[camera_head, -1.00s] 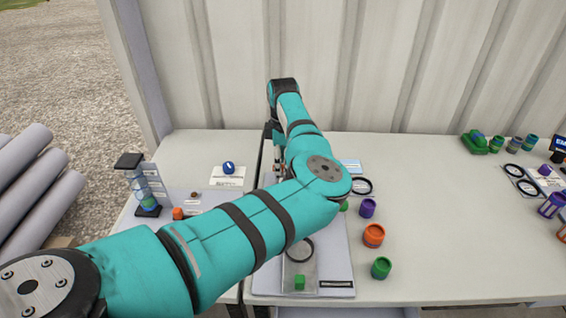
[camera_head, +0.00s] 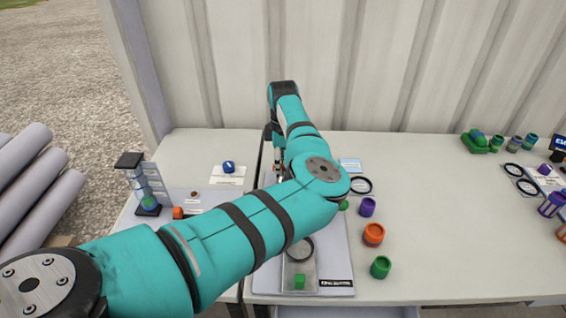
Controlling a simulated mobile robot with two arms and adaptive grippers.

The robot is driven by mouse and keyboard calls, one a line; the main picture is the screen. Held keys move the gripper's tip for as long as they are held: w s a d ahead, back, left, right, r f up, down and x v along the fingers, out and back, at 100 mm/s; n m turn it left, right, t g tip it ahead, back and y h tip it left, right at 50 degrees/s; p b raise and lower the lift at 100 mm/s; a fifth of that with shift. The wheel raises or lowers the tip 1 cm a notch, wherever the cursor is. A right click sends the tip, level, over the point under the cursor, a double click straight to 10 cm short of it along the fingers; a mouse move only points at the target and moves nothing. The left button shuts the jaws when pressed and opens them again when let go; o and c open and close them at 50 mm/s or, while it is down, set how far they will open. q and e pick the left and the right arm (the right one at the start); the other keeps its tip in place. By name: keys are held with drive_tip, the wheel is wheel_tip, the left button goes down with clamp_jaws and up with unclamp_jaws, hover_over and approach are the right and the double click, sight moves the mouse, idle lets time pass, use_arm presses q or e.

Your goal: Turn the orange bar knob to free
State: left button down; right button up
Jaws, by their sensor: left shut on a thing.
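My left arm reaches in from the lower left over a pale board (camera_head: 341,262) on the table. My left gripper (camera_head: 279,165) points down at the far left part of this board and is partly covered by my own arm. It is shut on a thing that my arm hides. I cannot make out the orange bar knob or its angle; the board around the gripper is mostly covered. My right gripper is not in view.
Purple (camera_head: 367,207), orange (camera_head: 373,235) and green (camera_head: 381,267) cups stand right of the board. A blue knob (camera_head: 229,167) and a clear column (camera_head: 150,190) are on the left. A corrugated wall (camera_head: 400,70) closes the back. The right middle table is clear.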

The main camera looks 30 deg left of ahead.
sight(283, 165)
use_arm(q)
drive_tip(key=shift+r+m+p, duration=0.2)
drive_tip(key=shift+m+p, duration=0.1)
drive_tip(key=shift+p, duration=0.2)
drive_tip(key=m+p, duration=0.8)
drive_tip(key=p, duration=0.1)
drive_tip(key=shift+p, duration=0.35)
drive_tip(key=m+p, duration=0.3)
drive_tip(key=m, duration=0.1)
drive_tip(key=shift+m, duration=0.4)
drive_tip(key=shift+f+m+p, duration=0.1)
drive_tip(key=shift+m+p, duration=1.15)
drive_tip(key=shift+m, duration=0.95)
drive_tip(key=c, duration=1.2)
unclamp_jaws()
drive_tip(key=shift+c, duration=0.2)
wheel_tip(283, 165, up, 12)
